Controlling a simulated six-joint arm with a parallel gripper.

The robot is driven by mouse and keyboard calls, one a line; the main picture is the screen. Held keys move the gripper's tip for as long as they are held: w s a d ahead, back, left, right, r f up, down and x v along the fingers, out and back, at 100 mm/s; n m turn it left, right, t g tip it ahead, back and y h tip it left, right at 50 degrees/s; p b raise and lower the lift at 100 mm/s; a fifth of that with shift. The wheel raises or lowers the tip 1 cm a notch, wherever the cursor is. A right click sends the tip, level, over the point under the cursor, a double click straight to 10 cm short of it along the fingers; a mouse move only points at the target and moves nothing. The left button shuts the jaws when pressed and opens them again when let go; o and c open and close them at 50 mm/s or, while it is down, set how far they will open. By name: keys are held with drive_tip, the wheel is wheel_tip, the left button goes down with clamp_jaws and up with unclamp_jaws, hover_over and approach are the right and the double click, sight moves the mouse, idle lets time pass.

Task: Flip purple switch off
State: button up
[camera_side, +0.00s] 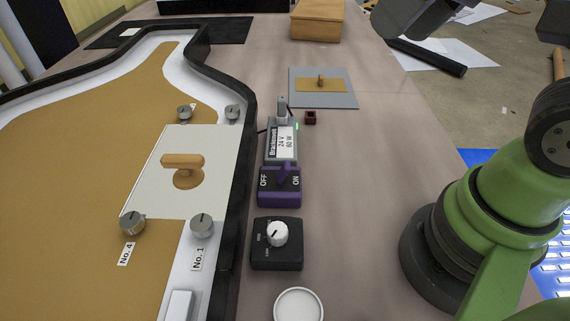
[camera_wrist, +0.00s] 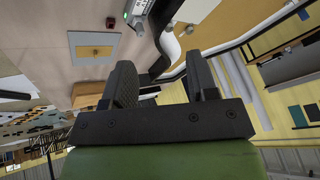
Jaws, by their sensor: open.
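The purple switch (camera_side: 280,187) is a box in the middle of the side view, with OFF printed on its left and ON on its right. Its purple lever (camera_side: 284,173) stands between the labels and appears to lean slightly towards ON. My gripper (camera_wrist: 162,78) is open in the wrist view, with nothing between its two dark fingers. It is apart from the switch. The switch is not clearly visible in the wrist view. The power supply (camera_side: 281,142) behind the switch has a lit green light; part of it shows at the top of the wrist view (camera_wrist: 139,10).
A black box with a white knob (camera_side: 277,235) stands in front of the switch. The lightbox's dark raised edge (camera_side: 238,170) runs close along the left. A grey plate with a wooden knob (camera_side: 322,101) lies behind. The table right of the switch is clear.

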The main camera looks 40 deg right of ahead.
drive_tip(key=w+a+f+n+g, duration=0.35)
drive_tip(key=w+f+n, duration=0.3)
drive_tip(key=w, duration=0.25)
drive_tip(key=n+g+h, duration=0.2)
drive_tip(key=n, duration=0.2)
hover_over(284, 166)
wheel_tip(284, 166, down, 10)
drive_tip(key=shift+r, duration=0.1)
wheel_tip(284, 166, down, 10)
drive_tip(key=shift+f, duration=0.1)
